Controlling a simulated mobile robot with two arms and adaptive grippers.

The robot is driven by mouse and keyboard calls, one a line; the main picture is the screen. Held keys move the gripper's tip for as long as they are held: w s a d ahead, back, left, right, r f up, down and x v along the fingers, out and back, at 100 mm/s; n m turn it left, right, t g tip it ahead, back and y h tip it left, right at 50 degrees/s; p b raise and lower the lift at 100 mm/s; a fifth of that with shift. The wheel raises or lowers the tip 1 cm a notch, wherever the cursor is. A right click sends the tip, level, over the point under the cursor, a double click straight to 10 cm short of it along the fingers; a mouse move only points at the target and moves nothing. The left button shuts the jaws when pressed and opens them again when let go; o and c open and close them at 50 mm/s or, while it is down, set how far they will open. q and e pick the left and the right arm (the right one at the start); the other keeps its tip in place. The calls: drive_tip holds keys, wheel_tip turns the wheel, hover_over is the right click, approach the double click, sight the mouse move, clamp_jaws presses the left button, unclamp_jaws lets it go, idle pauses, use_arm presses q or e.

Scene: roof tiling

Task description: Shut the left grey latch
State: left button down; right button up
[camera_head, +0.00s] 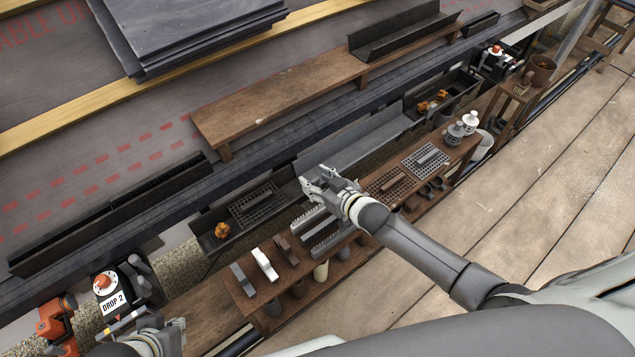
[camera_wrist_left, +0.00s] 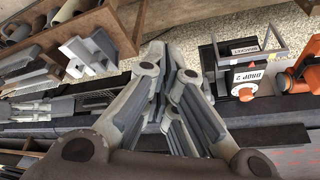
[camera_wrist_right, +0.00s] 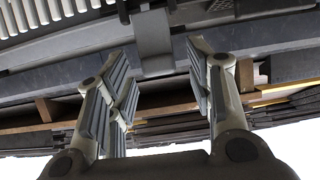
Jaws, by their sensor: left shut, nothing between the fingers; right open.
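A black unit with an orange-red knob and a "DROP 2" label (camera_head: 108,301) stands at the lower left. It also shows in the left wrist view (camera_wrist_left: 246,76), under a grey frame with a "BRACKET" label (camera_wrist_left: 243,47). I cannot tell for certain which part is the left grey latch. My left gripper (camera_head: 176,330) is just right of and below this unit, apart from it; its fingers (camera_wrist_left: 172,72) are closed together and empty. My right gripper (camera_head: 320,180) is open and empty over the gutter. In its wrist view, a grey strap-like part (camera_wrist_right: 153,40) lies beyond its spread fingers (camera_wrist_right: 160,65).
A similar knobbed unit (camera_head: 497,62) stands at the far right. A wooden shelf (camera_head: 236,292) holds grey, white and brown brackets, and grates. An orange tool (camera_head: 57,322) is at the far left. A plank bench (camera_head: 280,95) and slates (camera_head: 180,30) lie on the roof. Floorboards (camera_head: 540,190) are clear.

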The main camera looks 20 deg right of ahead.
drive_tip(key=c, duration=1)
drive_tip(key=shift+w+p, duration=0.1)
drive_tip(key=shift+p, duration=0.25)
